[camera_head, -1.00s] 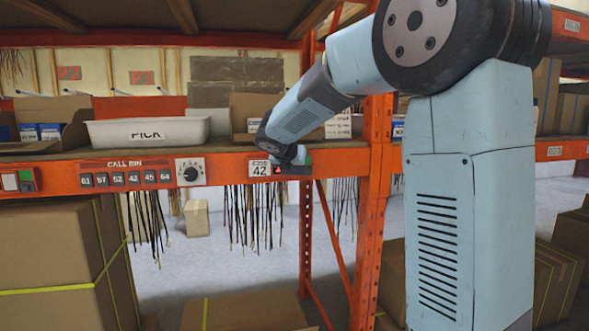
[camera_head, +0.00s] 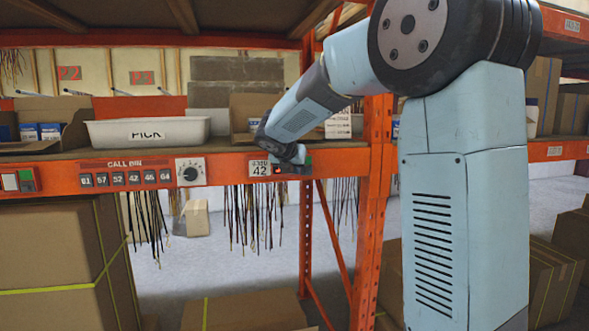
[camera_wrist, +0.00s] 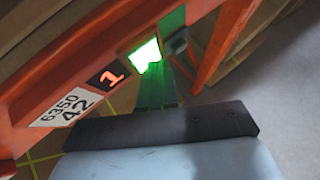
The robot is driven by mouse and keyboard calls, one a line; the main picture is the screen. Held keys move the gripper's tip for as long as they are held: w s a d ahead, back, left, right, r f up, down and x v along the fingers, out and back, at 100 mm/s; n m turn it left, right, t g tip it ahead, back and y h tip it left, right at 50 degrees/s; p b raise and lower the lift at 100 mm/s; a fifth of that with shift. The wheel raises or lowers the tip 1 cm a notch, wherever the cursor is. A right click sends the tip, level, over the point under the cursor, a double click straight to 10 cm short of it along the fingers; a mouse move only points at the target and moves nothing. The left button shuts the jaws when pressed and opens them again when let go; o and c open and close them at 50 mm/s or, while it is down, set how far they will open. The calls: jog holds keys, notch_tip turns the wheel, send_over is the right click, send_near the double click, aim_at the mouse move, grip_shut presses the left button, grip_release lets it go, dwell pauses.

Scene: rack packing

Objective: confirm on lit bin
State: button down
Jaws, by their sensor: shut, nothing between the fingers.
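The lit confirm button (camera_wrist: 145,54) glows bright green on the orange beam in the wrist view. Beside it are a small display (camera_wrist: 109,77) reading 1 and a white label (camera_wrist: 64,109) reading 6350 42. In the head view the 42 label (camera_head: 260,169) and a red-lit display (camera_head: 279,169) show on the shelf beam. My gripper (camera_wrist: 155,78) is shut and empty, its tips right at the lower edge of the lit button. I cannot tell whether they touch it. In the head view my gripper (camera_head: 299,168) covers the button.
A white PICK tray (camera_head: 205,130) and open cartons stand on the shelf above the beam. A CALL BIN panel (camera_head: 125,174) with several number tiles and a dial (camera_head: 190,172) are farther left. An orange upright (camera_head: 370,220) stands right of my gripper. Black cables hang below.

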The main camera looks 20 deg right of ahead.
jog(key=shift+w, duration=0.45)
dwell(0.5)
jog(key=shift+s, duration=0.85)
jog(key=shift+s, duration=2.55)
